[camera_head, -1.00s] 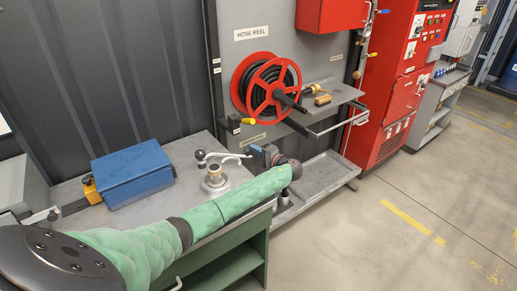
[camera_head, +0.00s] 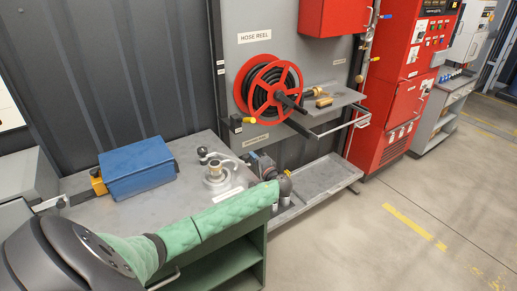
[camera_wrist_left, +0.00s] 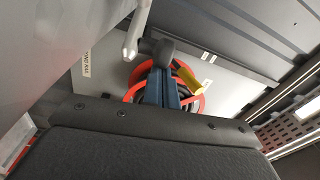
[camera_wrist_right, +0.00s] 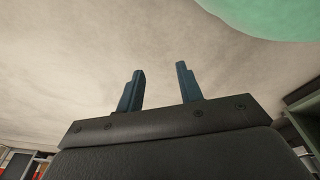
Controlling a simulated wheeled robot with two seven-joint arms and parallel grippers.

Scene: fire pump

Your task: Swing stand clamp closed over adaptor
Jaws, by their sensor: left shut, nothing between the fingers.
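The stand clamp (camera_head: 217,182) sits on the grey bench top, with the brass adaptor (camera_head: 214,167) upright in its middle. A pale curved clamp arm (camera_head: 232,161) and a dark round knob (camera_head: 202,152) show beside the adaptor. My left gripper (camera_head: 256,164) is at the right of the clamp, partly hidden by my arm. In the left wrist view its blue fingers (camera_wrist_left: 163,72) are shut and empty. A dark knob (camera_wrist_left: 165,48) is just beyond the tips; I cannot tell whether they touch. My right gripper (camera_wrist_right: 160,70) is open and empty.
A blue box (camera_head: 138,169) lies on the bench (camera_head: 110,210) left of the clamp. The hose reel (camera_head: 270,86) and a shelf with brass fittings (camera_head: 319,98) stand behind. A low grey tray (camera_head: 325,172) is at the right. The floor further right is clear.

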